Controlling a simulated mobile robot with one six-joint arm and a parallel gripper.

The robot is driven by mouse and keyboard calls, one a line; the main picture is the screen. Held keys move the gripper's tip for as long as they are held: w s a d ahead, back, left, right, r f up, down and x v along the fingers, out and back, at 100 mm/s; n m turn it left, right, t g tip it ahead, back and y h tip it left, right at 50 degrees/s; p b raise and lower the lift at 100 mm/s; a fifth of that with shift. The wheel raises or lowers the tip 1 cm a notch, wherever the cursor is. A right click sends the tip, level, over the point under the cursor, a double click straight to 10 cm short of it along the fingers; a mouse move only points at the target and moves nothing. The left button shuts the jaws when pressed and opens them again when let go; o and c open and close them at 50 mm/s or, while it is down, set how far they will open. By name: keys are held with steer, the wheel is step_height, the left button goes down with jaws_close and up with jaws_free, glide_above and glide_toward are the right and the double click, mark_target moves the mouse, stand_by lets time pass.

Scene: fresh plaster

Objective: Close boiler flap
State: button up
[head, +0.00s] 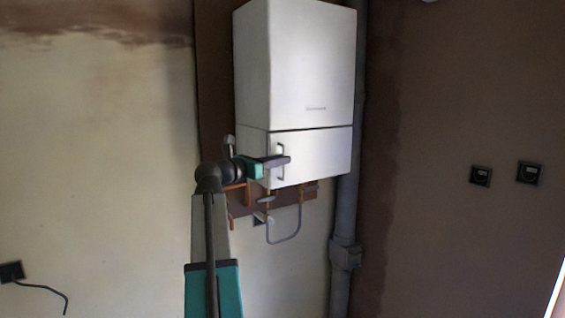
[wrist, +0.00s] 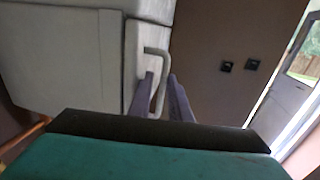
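The white boiler (head: 312,60) hangs on the wall, with its flap (head: 322,155) across its lower front. In the head view the flap looks about flush with the boiler front, with a thin dark seam above it. A grey bar handle (head: 281,172) stands upright near the flap's left edge. My gripper (head: 286,160) is at this handle. In the wrist view the handle (wrist: 163,72) runs down between the two dark fingers of my gripper (wrist: 161,78). The fingers stand apart, one on each side, with a small gap visible. Whether they touch the handle is hard to tell.
Copper pipes and a grey hose (head: 284,240) hang below the boiler. A grey vertical pipe (head: 346,200) runs down at its right. Two dark sockets (head: 528,173) are on the right wall. A doorway (wrist: 293,85) shows at the right of the wrist view.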

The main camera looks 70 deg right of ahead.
steer(key=b+v, duration=0.3)
steer(key=v, duration=0.9)
stand_by(0.3)
